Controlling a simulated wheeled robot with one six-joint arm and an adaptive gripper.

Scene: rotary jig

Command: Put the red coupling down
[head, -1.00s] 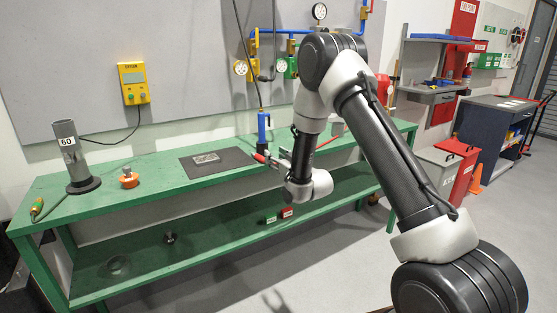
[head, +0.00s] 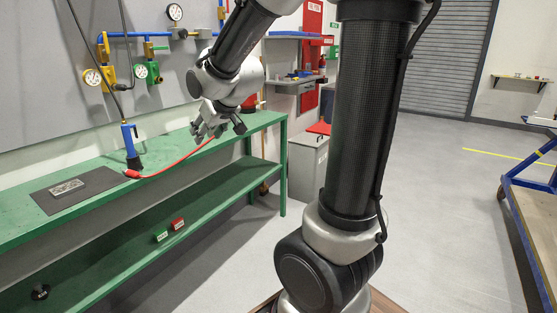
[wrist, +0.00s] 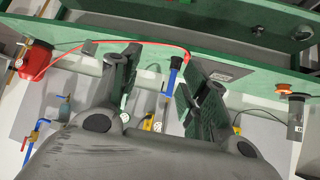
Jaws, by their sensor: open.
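The red coupling (head: 132,174) is at the end of a thin red hose (head: 180,160). It is low at the green bench top, just in front of the foot of an upright blue tool (head: 129,140); whether it touches the tool I cannot tell. My gripper (head: 207,130) is above the bench, to the right of the coupling and apart from it. In the wrist view its two fingers (wrist: 160,85) stand wide apart with nothing gripped between them. The hose passes beyond the fingertips there, and the coupling's end is hard to make out near the right finger.
A dark mat (head: 95,190) with a grey plate lies on the bench (head: 165,147) left of the coupling. Gauges and pipes (head: 120,65) are on the wall panel behind. A red canister (wrist: 36,60) stands by the hose's other end.

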